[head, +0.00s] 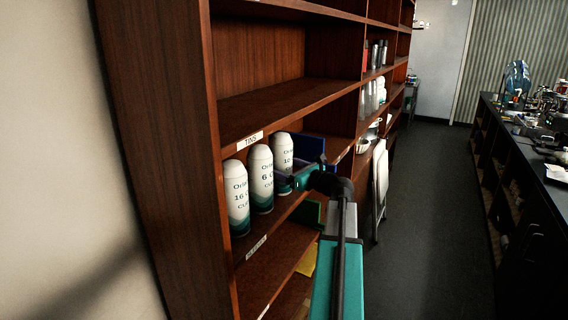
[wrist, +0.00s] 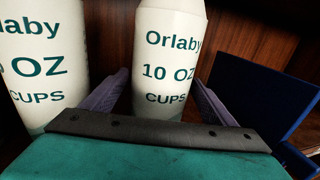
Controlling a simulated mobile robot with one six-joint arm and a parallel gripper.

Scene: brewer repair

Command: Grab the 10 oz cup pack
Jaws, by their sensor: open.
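The 10 oz cup pack (head: 283,148) is a white sleeve with a domed top and teal base, upright on the shelf, rightmost of three packs. In the wrist view the 10 oz pack (wrist: 168,50) stands upright between the two purple fingers, its lettering facing me. My gripper (wrist: 160,104) is open, with a finger on each side of the pack's lower part. I cannot tell whether either finger touches it. In the head view my gripper (head: 293,178) reaches in from the right at the pack's front. The pack's base is hidden behind the gripper.
The 6 oz pack (head: 261,178) and the 16 oz pack (head: 236,197) stand close on the left. A neighbouring pack (wrist: 40,60) is close to the left finger. A blue panel-like object (wrist: 255,100) stands close on the right. A shelf board (head: 290,105) is above.

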